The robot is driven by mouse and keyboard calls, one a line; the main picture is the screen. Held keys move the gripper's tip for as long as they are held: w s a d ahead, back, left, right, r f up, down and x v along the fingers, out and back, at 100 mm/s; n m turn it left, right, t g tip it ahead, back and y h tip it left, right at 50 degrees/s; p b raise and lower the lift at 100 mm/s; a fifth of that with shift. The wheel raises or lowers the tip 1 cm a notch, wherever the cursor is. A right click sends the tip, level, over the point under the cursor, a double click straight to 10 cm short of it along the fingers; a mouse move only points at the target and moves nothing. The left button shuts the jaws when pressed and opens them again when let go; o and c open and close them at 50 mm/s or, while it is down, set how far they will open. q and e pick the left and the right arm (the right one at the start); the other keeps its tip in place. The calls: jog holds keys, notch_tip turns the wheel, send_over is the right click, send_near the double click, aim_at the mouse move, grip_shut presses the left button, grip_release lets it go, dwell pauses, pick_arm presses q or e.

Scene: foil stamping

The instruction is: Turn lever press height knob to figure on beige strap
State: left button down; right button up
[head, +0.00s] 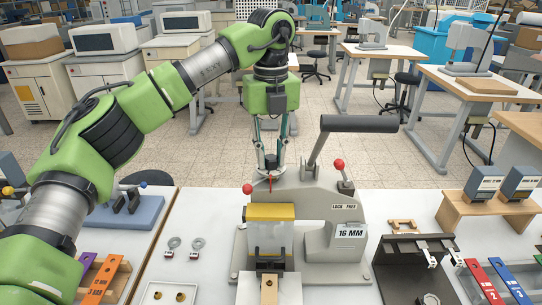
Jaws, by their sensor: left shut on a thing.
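The lever press (320,208) is a grey machine on the white table, with a black lever handle (358,124) at its top. Its labels read "LOCK FREE" and "16 MM". My left gripper (272,164) points down and is shut on the dark height knob (271,163) at the press top, mostly hidden by the fingers. A thin red pointer (270,184) shows just below. The beige strap (269,289) lies at the front of the press base; I cannot read a figure on it. My right gripper is out of view.
A dark stand (420,270) and a wooden shelf (490,207) with grey boxes stand at right. Orange, red and blue straps lie at the sides. A white tray (168,294) and small ring tools (196,245) lie left of the press.

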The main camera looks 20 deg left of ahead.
aim_at(271, 157)
pick_arm(q)
jog(key=shift+n, duration=1.1)
jog(key=shift+b, duration=0.3)
jog(key=c, duration=1.8)
grip_release()
notch_tip(271, 157, up, 12)
